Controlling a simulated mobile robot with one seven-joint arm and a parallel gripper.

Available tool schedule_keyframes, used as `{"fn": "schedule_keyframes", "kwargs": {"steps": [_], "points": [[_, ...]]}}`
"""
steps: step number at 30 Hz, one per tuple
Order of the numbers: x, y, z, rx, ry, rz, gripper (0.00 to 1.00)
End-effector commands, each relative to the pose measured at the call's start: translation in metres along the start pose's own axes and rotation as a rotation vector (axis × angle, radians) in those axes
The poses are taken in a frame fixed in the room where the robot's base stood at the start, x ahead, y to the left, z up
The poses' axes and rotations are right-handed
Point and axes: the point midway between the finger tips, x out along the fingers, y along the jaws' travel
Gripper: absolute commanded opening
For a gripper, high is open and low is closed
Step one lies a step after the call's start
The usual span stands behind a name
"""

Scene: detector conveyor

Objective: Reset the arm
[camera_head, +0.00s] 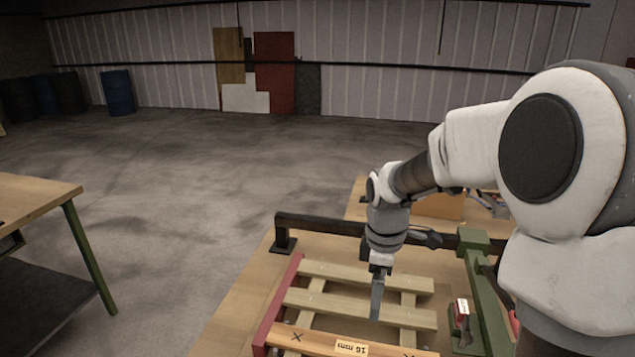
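My gripper (377,294) hangs at the end of my white and dark arm, pointing down over a wooden slatted frame (335,273) on the wooden table. Only one narrow grey finger shape shows below the wrist, so I cannot tell whether it is open or shut. No held thing is visible at its tip. The tip appears over the middle slat; I cannot tell whether it touches. My arm comes in from the right side of the picture and hides part of the table.
A front board (307,341) bears a "16 mm" label and cross marks. A dark bar (320,225) runs behind the slats, a red strip (278,305) lies left, and a green frame (487,310) stands right. Another table (40,195) is at left. The concrete floor between is clear.

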Motion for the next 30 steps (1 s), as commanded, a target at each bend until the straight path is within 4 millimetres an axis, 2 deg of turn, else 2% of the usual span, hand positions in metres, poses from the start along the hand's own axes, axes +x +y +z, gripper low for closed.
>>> {"fn": "schedule_keyframes", "kwargs": {"steps": [9,15,24,30], "points": [[-0.067,-0.052,0.015,0.356,0.017,0.156,1.00],[-0.099,-0.094,0.028,0.616,0.094,0.242,1.00],[-0.122,-0.155,0.045,0.988,0.290,0.299,1.00],[-0.123,-0.179,0.052,1.145,0.394,0.288,1.00]]}}
